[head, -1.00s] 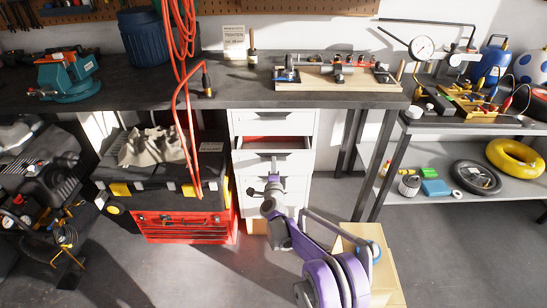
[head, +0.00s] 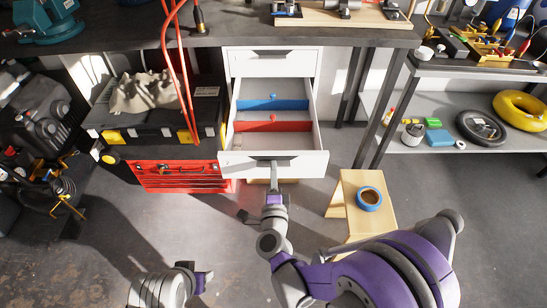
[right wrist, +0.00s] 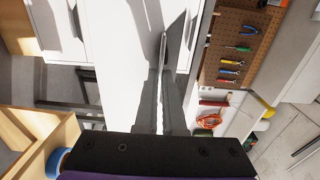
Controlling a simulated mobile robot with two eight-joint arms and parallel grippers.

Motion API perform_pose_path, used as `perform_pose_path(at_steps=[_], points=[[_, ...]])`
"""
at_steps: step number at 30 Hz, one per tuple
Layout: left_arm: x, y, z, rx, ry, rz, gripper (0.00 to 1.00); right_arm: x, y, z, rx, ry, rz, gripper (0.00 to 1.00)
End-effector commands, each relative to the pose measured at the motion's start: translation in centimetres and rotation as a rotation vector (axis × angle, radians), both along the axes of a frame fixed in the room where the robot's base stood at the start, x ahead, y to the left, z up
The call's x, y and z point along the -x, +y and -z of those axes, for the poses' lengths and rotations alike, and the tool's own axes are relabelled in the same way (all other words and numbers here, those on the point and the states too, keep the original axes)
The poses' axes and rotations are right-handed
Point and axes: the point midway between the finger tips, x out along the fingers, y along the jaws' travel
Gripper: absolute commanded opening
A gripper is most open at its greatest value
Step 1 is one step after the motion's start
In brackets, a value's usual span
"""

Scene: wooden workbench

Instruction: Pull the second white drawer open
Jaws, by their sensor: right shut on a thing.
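The second white drawer (head: 232,160) of the cabinet under the bench stands pulled out, showing blue and red dividers inside. My right gripper (head: 273,173) is at the dark handle in the middle of its front, fingers shut on it. In the right wrist view the two dark fingers (right wrist: 166,100) reach to the handle (right wrist: 176,38) against the white front, and they partly hide it.
The top drawer (head: 272,63) is shut. A red toolbox (head: 180,176) is close on the left of the open drawer. A wooden stool (head: 350,190) with a blue tape roll (head: 369,198) stands to the right. Clear floor lies in front.

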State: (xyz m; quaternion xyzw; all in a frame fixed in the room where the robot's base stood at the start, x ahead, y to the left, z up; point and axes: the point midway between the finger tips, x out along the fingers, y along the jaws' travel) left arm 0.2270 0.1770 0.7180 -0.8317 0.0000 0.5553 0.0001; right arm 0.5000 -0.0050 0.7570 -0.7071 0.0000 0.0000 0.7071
Motion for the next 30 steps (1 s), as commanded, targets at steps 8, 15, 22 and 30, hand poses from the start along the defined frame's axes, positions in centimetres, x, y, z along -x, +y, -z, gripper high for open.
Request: perform_pose_path(at_steps=[8,15,22,30], points=[[-0.02,0.0,0.24,0.0,0.001,0.0,0.5,1.23,0.04,0.0,0.0,0.0,-0.001,0.0],[-0.03,0.0,0.23,0.0,0.001,0.0,0.5,1.22,0.04,-0.01,0.0,0.0,-0.001,0.0],[-0.03,0.0,0.23,0.0,0.001,0.0,0.5,1.2,0.04,-0.02,0.0,0.0,-0.001,0.36],[-0.02,0.0,0.23,0.0,0.001,0.0,0.5,1.27,0.04,-0.01,0.0,0.0,-0.001,0.36]])
